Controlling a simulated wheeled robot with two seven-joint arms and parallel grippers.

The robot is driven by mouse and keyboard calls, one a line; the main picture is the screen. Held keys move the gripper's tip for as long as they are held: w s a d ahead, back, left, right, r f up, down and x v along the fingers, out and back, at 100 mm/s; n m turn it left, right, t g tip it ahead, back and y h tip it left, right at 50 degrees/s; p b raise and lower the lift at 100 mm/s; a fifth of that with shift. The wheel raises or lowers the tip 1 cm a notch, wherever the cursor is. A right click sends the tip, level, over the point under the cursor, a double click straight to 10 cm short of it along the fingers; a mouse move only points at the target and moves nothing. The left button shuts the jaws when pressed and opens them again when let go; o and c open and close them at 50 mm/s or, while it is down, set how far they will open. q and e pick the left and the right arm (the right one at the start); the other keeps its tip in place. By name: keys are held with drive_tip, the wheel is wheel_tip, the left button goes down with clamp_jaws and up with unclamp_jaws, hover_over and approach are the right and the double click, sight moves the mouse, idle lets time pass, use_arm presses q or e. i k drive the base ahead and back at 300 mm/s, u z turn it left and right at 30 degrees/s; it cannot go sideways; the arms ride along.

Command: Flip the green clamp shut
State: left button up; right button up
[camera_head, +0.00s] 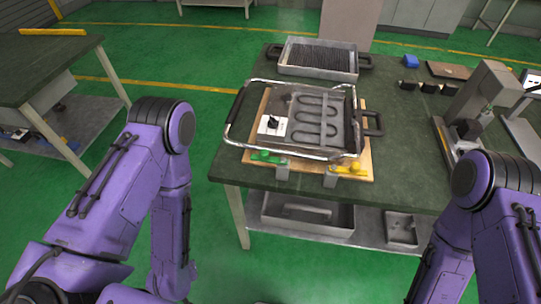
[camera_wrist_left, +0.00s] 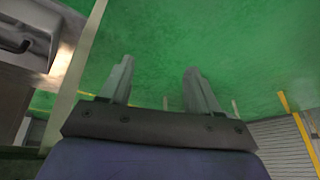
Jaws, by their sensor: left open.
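The green clamp (camera_head: 266,157) sits at the front left edge of a wooden board (camera_head: 312,167) on the dark green table. A yellow clamp (camera_head: 350,168) is to its right on the same edge. Whether the green clamp's lever is raised or down is too small to tell. On the board lies a metal tray (camera_head: 300,94) with a heating coil and a white dial plate. My left gripper (camera_wrist_left: 158,80) is open and empty in the left wrist view, over the green floor. In the head view both arms hang below the table's front, with neither gripper showing.
A second tray with a dark grill (camera_head: 318,58) stands behind. A grey machine (camera_head: 480,105) stands at the table's right. Metal trays (camera_head: 307,212) lie on the lower shelf. Another table (camera_head: 45,65) is at the left. The tabletop just left of the board is clear.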

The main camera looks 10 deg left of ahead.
sight(263, 157)
drive_tip(key=z, duration=1.3)
drive_tip(key=k, duration=0.5)
drive_tip(key=u, duration=0.85)
